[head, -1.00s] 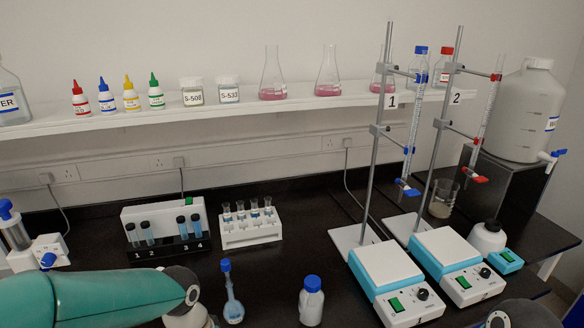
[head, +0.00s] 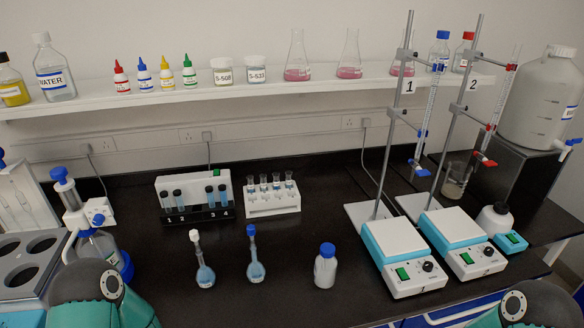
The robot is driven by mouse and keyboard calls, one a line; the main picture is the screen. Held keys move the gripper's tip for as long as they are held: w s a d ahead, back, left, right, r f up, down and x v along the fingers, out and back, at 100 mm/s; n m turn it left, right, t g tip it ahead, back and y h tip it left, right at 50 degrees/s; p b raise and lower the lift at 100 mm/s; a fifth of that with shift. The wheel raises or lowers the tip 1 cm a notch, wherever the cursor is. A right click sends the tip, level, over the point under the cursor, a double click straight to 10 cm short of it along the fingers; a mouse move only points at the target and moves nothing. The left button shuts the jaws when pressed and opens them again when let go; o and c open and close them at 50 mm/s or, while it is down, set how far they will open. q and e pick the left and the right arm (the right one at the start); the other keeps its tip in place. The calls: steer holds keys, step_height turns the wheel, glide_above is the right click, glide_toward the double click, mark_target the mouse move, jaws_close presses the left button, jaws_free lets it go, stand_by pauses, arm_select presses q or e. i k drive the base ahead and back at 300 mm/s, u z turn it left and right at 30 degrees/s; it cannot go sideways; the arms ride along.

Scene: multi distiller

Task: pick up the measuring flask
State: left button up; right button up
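Two measuring flasks with long thin necks and blue liquid stand upright on the black bench in the head view. The white-capped measuring flask (head: 205,275) stands to the left of the blue-capped measuring flask (head: 256,270), with a gap between them. Both are fully visible and nothing touches them. My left arm shows only as a teal and dark link at the bottom left, and my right arm only as a link at the bottom right. Neither gripper is in the picture.
A blue-capped bottle (head: 325,265) stands right of the flasks. Behind are a dark tube rack (head: 199,214) and a white tube rack (head: 273,203). Stirrer plates (head: 403,259) with burette stands are at right. A bottle-top dispenser (head: 97,245) stands at left. Bench between flasks and bottle is clear.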

mark_target(257, 272)
steer(key=z, duration=1.15)
steer(key=i, duration=0.15)
steer(key=u, duration=2.9)
steer(key=k, duration=1.4)
steer(key=z, duration=0.1)
steer(key=i, duration=1)
steer(key=z, duration=0.05)
